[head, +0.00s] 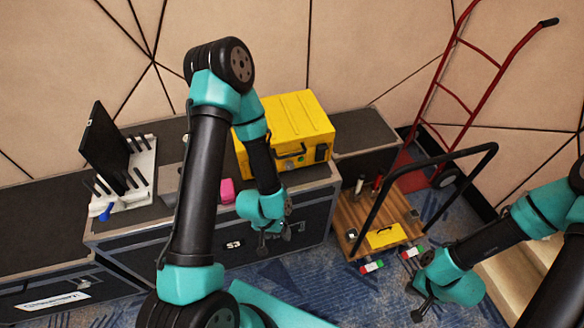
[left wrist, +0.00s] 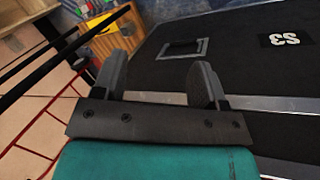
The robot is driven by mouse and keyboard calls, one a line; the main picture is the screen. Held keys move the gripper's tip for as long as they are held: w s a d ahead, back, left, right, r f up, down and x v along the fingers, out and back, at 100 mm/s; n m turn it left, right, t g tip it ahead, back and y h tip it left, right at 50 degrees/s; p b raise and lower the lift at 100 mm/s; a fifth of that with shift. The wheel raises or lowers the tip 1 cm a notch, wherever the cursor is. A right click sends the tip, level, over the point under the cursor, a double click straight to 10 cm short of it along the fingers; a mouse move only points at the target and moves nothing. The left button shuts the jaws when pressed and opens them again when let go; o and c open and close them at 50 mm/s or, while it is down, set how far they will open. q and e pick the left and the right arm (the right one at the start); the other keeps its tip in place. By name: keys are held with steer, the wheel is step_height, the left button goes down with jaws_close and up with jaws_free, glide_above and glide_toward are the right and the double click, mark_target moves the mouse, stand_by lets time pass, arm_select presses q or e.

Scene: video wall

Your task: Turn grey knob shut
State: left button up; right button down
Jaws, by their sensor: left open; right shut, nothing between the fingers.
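A yellow case (head: 298,118) stands on the black flight case, partly behind my left arm. Small round parts (head: 290,164) show low on its front, beside a black handle. One looks greyish, but it is too small to tell whether it is the grey knob or how it is turned. My left gripper (head: 272,240) hangs below and in front of the yellow case, apart from it. In the left wrist view its two fingers (left wrist: 157,84) are spread with nothing between them. My right gripper (head: 422,302) is shut and empty at the lower right, far from the yellow case.
The black flight case (head: 318,205) marked S3 is close to my left gripper. A pink block (head: 227,190) and a black panel in a white rack (head: 128,190) are at left. A wooden cart (head: 350,215) and red hand truck (head: 440,95) stand at right.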

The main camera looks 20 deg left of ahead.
arm_select(q)
steer(key=shift+c, duration=0.6)
